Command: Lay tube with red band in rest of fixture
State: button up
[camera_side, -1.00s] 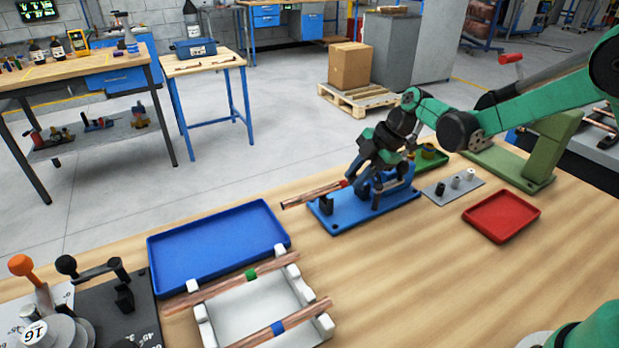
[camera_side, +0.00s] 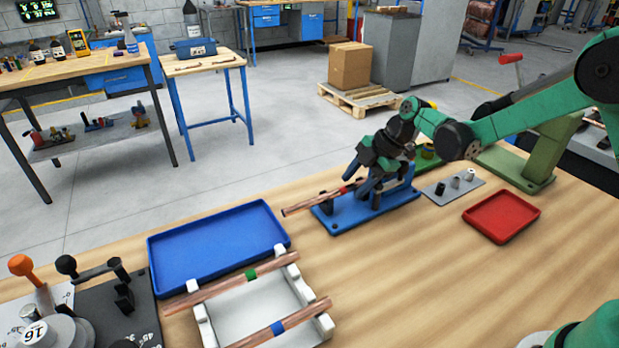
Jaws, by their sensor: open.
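The copper tube with the red band (camera_side: 318,201) lies along the blue fixture (camera_side: 345,220), its left end sticking out past the fixture's left side. The red band shows just left of my gripper. My gripper (camera_side: 366,186) is open, its fingers pointing down around or just above the tube at the fixture. The fingers and the fixture's upright parts hide the tube's right part. I cannot tell whether the tube is fully seated in the rest.
Two more tubes, with a green band (camera_side: 225,287) and a blue band (camera_side: 290,322), lie across a white rack (camera_side: 262,306). A blue tray (camera_side: 218,246) is behind it. A red tray (camera_side: 502,216) and a grey plate with small pegs (camera_side: 453,187) stand right of the fixture.

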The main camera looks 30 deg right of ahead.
jog(key=shift+v, duration=2.8)
jog(key=s+a+r+m+t+h, duration=0.1)
jog(key=s+r+m+t+h, duration=0.1)
jog(key=s+m, duration=0.5)
jog(key=s+a+r+m+t+h, duration=0.1)
jog(key=s+r+m+h, duration=0.1)
jog(key=s+m, duration=0.5)
jog(key=r+m, duration=0.1)
jog(key=m, duration=0.3)
jog(key=shift+m+t+h, duration=0.3)
jog(key=shift+m+t, duration=0.1)
jog(key=shift+s+a, duration=0.1)
jog(key=shift+a, duration=0.05)
